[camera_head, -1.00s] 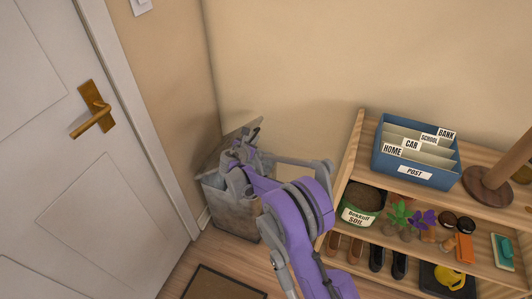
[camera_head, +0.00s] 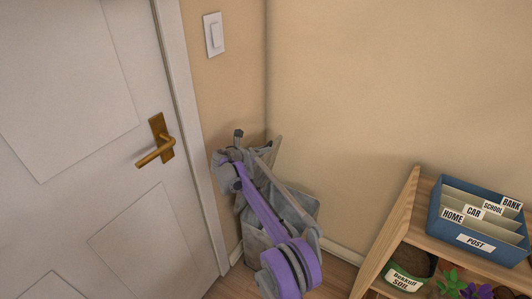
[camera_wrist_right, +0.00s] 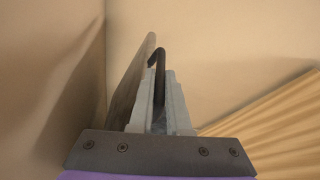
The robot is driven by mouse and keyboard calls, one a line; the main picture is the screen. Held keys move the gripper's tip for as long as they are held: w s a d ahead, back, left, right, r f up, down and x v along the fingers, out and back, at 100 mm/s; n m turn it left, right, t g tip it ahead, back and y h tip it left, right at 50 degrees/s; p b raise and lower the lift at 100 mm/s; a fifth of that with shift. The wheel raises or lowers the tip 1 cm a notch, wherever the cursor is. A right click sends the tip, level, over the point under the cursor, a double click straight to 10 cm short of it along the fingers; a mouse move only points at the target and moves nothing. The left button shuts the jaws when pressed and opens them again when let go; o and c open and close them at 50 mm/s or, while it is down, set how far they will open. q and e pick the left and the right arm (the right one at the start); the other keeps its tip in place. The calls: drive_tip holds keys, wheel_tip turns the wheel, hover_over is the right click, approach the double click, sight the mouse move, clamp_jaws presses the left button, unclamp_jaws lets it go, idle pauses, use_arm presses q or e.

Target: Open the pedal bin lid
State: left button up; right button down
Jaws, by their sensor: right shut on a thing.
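The grey pedal bin (camera_head: 256,246) stands on the floor in the corner beside the door, partly hidden by my right arm. Its lid (camera_head: 274,152) is raised and stands steeply at the back; the bin's top is open. In the right wrist view the lid (camera_wrist_right: 130,84) shows as a tilted grey panel left of the fingers. My right gripper (camera_head: 239,146) is at the raised lid, shut on a dark hooked bar (camera_wrist_right: 156,58) that looks like the lid's handle. My left gripper is not in view.
A white door (camera_head: 95,170) with a brass handle (camera_head: 157,142) is close on the left. A wooden shelf (camera_head: 400,215) with a blue post box (camera_head: 475,222) and a soil pot (camera_head: 408,268) stands right. Walls close in behind the bin.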

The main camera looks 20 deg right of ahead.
idle(0.3)
drive_tip(key=c, duration=0.9)
unclamp_jaws()
